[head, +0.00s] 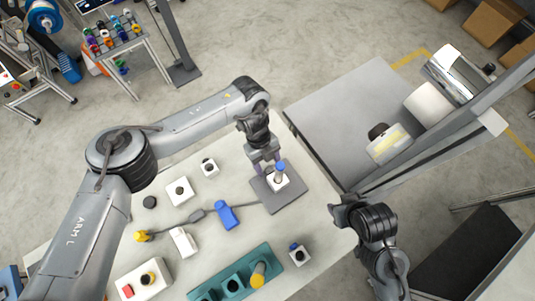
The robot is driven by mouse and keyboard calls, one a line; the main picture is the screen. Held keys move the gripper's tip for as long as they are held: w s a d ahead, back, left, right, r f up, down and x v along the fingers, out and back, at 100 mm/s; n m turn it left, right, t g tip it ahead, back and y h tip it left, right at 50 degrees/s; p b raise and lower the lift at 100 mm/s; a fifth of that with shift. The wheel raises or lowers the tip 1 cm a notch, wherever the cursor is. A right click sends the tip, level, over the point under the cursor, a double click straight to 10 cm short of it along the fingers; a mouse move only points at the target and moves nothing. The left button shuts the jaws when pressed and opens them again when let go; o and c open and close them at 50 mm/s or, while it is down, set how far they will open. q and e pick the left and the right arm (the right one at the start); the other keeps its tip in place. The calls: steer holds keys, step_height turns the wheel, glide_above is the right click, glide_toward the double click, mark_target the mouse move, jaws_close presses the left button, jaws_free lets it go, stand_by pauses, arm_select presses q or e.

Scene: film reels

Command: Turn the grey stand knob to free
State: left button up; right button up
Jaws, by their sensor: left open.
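A dark grey square stand plate (290,197) lies near the table's right edge. On it sits a white block (277,184) with an upright blue-topped knob or lever (280,167). Which way the knob is turned is too small to tell. My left gripper (267,166) points down just behind the block, its purple fingers apart. The fingers look close to the knob, but I cannot tell whether they touch it. My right gripper (347,203) is off to the right, beyond the table edge, and its fingers are not clear.
The pale table also holds small white boxes (179,191) with dark knobs, a blue connector (228,216) on a grey cable, a teal block (236,279) with a yellow knob, and a white box with a red button (145,281). A grey platform (345,115) stands behind.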

arm_select(q)
steer(key=shift+s+f, duration=0.1)
steer(key=shift+f, duration=0.15)
arm_select(e)
steer(key=shift+d, duration=0.15)
arm_select(q)
steer(key=shift+c, duration=0.4)
steer(key=c, duration=1)
steer(key=shift+o, duration=0.2)
steer(key=b, duration=0.2)
steer(key=f+y+b, duration=0.1)
steer(key=shift+d+g+b, duration=0.25)
steer(key=shift+g+b, duration=0.05)
steer(key=shift+b, duration=0.05)
arm_select(e)
step_height(320, 180, down, 4)
steer(key=shift+w+r, duration=0.1)
steer(key=shift+r, duration=0.15)
arm_select(q)
steer(key=shift+r+g+y+b, duration=0.3)
steer(key=shift+r+y+b, duration=0.05)
steer(key=shift+y+b, duration=0.35)
arm_select(e)
steer(key=shift+f, duration=0.65)
arm_select(q)
steer(key=shift+r, duration=0.1)
steer(key=o, duration=1)
steer(key=shift+o, duration=0.2)
